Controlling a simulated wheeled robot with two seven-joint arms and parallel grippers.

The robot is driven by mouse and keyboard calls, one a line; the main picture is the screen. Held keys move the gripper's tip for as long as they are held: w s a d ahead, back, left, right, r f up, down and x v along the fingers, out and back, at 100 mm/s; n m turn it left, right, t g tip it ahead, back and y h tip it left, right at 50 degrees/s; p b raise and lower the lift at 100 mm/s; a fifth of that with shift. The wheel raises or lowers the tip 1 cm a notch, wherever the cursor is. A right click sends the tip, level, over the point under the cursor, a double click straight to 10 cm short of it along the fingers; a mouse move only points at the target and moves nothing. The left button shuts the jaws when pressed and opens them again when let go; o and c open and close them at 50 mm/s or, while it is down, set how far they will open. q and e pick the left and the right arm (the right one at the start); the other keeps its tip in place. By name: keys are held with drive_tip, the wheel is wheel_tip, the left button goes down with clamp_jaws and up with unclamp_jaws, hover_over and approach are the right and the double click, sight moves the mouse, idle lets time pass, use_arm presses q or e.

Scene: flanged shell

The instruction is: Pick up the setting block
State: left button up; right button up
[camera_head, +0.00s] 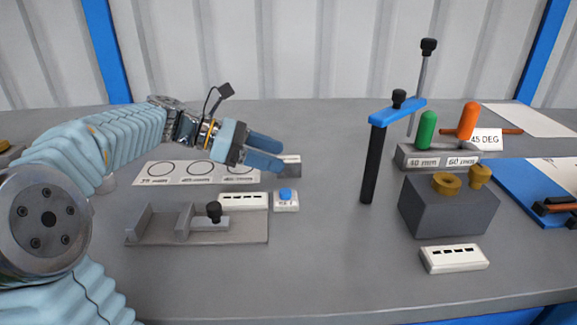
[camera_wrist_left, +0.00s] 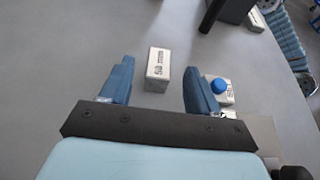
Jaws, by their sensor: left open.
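The setting block is a small pale grey block (camera_wrist_left: 157,70) with dark "50 mm" lettering on one face in the left wrist view. It stands on the grey table. In the head view its grey body (camera_head: 293,168) shows just beyond the fingertips, partly hidden by them. My left gripper (camera_head: 281,154) has two blue fingers, spread apart and empty. In the left wrist view the block appears in the gap between the fingers (camera_wrist_left: 158,80), with clear space on both sides; whether the fingertips reach down around it I cannot tell. My right gripper does not show.
A blue-button box (camera_head: 287,200) stands close by, beside one finger in the wrist view. A grey fixture (camera_head: 200,240) and a plate with circles (camera_head: 170,180) lie nearby. A black post (camera_head: 373,165) and a dark block (camera_head: 448,212) stand right. The front middle table is clear.

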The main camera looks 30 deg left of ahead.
sight(286, 159)
use_arm(q)
drive_tip(key=x, duration=0.3)
drive_tip(key=shift+w+d+f, duration=0.2)
drive_tip(key=shift+d+f, duration=0.05)
drive_tip(key=shift+c, duration=0.3)
clamp_jaws()
